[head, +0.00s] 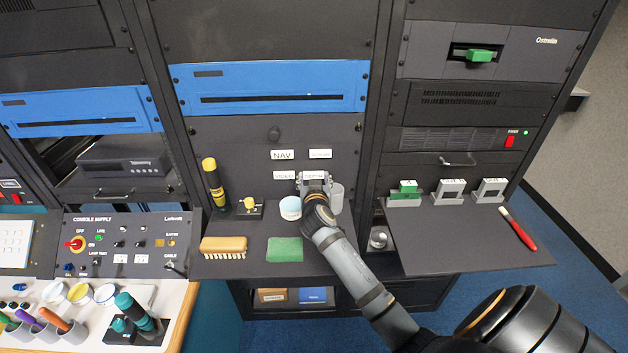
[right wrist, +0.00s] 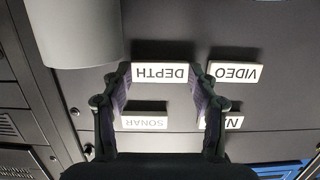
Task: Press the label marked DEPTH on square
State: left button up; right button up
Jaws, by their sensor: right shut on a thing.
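The white DEPTH label (head: 313,174) is on the dark upright panel, partly hidden by my gripper in the head view. In the right wrist view the DEPTH label (right wrist: 160,72) appears upside down and looks about level, with a dark shadow along one edge. My right gripper (head: 314,184) is at the panel, its two fingers on either side of the label in the wrist view, shut on it. The VIDEO label (head: 285,175) is beside it, with the NAV label (head: 283,155) and SONAR label (head: 320,154) above. My left gripper is not in view.
A grey cup (head: 337,198) stands close to the right of my gripper and a white tub (head: 290,208) to its left. A brush (head: 223,246) and a green cloth (head: 285,250) lie on the shelf.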

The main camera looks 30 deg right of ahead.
jog(key=shift+w+d, duration=0.1)
jog(key=shift+w, duration=0.1)
dwell(0.3)
jog(key=o, duration=1)
jog(key=v, duration=0.4)
jog(key=f+v, duration=0.1)
jog(key=v, duration=0.1)
jog(key=shift+s+a, duration=0.3)
jog(key=shift+s, duration=0.1)
jog(key=shift+f, duration=0.1)
